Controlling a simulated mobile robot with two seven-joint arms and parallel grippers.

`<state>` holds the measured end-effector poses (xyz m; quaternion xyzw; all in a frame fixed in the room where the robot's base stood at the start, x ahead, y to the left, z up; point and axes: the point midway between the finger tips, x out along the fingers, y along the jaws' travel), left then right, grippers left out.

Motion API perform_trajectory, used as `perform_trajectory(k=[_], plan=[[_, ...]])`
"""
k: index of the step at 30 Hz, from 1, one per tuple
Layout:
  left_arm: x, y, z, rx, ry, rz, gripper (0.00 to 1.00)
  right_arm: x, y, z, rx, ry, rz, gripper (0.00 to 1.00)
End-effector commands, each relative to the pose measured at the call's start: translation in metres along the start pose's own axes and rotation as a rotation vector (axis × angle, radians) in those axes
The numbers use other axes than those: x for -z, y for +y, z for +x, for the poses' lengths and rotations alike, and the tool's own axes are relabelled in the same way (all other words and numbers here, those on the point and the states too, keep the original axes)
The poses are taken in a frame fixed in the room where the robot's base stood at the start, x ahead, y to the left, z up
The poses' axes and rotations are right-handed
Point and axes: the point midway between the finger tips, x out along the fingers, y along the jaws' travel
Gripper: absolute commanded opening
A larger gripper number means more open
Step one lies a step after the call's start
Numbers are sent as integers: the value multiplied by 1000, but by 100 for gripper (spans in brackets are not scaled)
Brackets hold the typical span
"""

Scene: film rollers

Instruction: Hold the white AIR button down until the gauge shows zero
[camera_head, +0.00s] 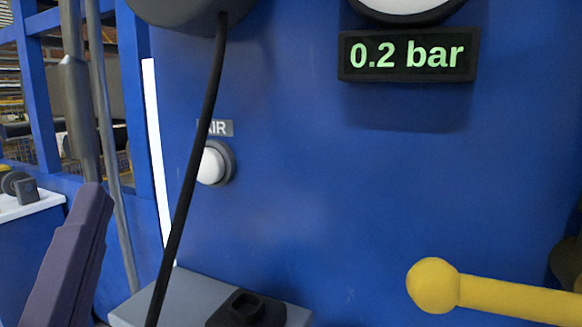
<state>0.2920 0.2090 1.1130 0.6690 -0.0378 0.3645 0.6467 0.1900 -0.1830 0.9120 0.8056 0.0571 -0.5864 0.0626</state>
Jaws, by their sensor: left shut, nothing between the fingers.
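The white AIR button (212,166) sits in a grey ring on the blue panel, left of centre. A black cable runs in front of its left edge and hides part of the AIR label (221,128) above it. The digital display (408,55) at the upper right reads 0.2 bar. A round white gauge (408,5) above it is cut off by the top edge. My left gripper (96,196) shows as a dark purple-grey shape at the lower left. It is shut and empty, to the left of and below the button, apart from it in the picture. My right gripper is not in view.
A black cable (186,200) hangs from a grey rounded body (185,10) at the top. A yellow ball-ended bar (435,286) sticks in at the lower right. A grey box (185,292) with a black fitting (245,309) lies below. The middle of the blue panel is clear.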

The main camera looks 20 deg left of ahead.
Motion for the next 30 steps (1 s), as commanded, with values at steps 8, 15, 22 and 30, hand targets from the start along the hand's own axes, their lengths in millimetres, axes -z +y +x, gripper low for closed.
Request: perform_trajectory(k=[8, 15, 22, 30], plan=[[-13, -14, 18, -4, 2, -1, 0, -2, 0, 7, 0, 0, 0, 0], [-30, -32, 42, -2, 2, -1, 0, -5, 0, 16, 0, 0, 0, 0], [-42, -43, 56, -1, 0, 1, 0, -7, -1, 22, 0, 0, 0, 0], [-44, -44, 61, 0, 0, 1, 0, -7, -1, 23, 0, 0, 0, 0]])
